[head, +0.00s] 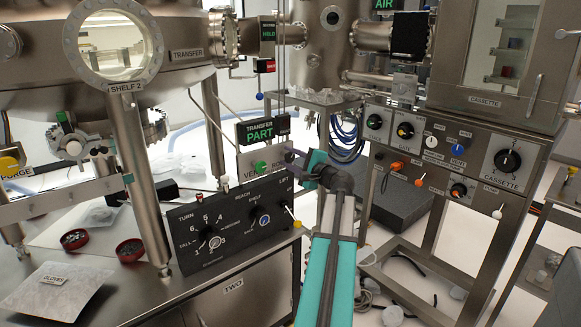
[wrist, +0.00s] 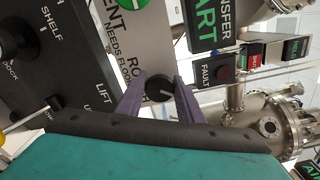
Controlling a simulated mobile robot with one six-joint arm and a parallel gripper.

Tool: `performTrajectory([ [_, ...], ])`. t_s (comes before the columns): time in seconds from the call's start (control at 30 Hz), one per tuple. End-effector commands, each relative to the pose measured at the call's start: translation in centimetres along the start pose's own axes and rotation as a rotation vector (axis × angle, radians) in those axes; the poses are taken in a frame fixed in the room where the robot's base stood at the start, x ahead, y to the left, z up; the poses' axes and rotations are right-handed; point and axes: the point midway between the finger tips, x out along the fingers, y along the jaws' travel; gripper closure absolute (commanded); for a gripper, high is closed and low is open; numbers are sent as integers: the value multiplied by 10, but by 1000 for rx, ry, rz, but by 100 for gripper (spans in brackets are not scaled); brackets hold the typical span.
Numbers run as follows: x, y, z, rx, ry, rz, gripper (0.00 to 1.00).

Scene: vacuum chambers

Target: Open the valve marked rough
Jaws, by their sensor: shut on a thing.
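The rough valve is a small black round knob (wrist: 159,88) with a light pointer line, on a pale plate. Its label is partly covered; only "RO" reads in the wrist view. My gripper (wrist: 158,95) has its two purple fingers on either side of the knob, closed on it. In the head view my gripper (head: 291,157) reaches the right end of the pale plate (head: 247,160), and its fingers hide the knob. A green vent knob (head: 261,166) sits just left of it; it also shows at the top of the wrist view (wrist: 133,5).
A "TRANSFER PART" display (head: 259,131) stands above the plate. A black panel with dials (head: 235,225) lies below and left. A cassette control panel (head: 450,160) stands to the right.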

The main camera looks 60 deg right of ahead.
Motion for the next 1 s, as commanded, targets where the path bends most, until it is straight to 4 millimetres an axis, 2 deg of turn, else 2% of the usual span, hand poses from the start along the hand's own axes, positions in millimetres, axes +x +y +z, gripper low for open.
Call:
performTrajectory([
  [0.6,0,4,-3,-459,2,-4,89],
  [1.0,-1,2,-2,-616,3,-2,89],
])
